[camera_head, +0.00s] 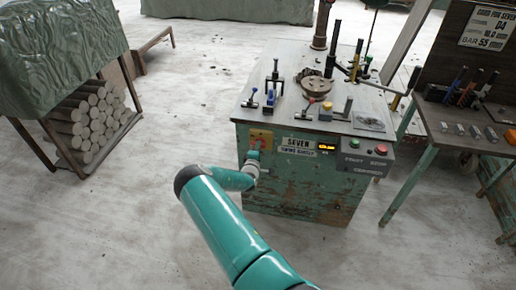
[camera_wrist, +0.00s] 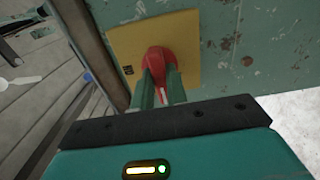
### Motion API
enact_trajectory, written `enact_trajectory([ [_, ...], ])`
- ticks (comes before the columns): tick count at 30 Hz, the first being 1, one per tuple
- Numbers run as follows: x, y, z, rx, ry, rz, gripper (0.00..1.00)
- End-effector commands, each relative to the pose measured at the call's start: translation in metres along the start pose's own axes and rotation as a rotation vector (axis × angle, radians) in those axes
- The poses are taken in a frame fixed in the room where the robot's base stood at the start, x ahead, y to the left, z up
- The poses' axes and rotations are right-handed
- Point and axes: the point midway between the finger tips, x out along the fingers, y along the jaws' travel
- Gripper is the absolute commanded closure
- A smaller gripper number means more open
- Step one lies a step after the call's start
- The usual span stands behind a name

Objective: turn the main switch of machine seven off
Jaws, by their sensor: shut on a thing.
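The main switch is a red rotary knob (camera_wrist: 158,60) on a yellow plate (camera_wrist: 190,37), which also shows on the front of machine seven in the head view (camera_head: 262,134). My gripper (camera_wrist: 162,90) is shut on the red knob, with one green finger on each side of it. A white line shows on the red part between the fingers. Machine seven (camera_head: 300,185) is a worn green cabinet with a "SEVEN" label (camera_head: 298,143) right of the switch. In the head view my arm hides most of the gripper and part of the knob.
An amber lit display (camera_head: 327,147) and a panel with a green button (camera_head: 354,143) and a red button (camera_head: 381,150) are right of the label. Tools and clamps lie on the machine top. A side table (camera_head: 450,125) stands right, a covered rack of clay rolls (camera_head: 95,115) left. The floor between is mostly clear.

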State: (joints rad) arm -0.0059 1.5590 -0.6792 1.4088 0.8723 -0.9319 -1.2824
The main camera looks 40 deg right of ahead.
Motion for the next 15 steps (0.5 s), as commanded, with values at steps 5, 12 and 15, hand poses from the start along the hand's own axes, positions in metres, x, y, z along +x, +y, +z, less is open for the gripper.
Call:
enact_trajectory([
  [5,-0.0009,-0.0011,0.0007,-0.002,-0.001,-0.001,0.74],
  [12,-0.0004,-0.0005,0.0003,-0.001,0.000,-0.001,0.64],
  [15,-0.0009,-0.0004,0.0002,0.000,0.000,-0.001,0.64],
])
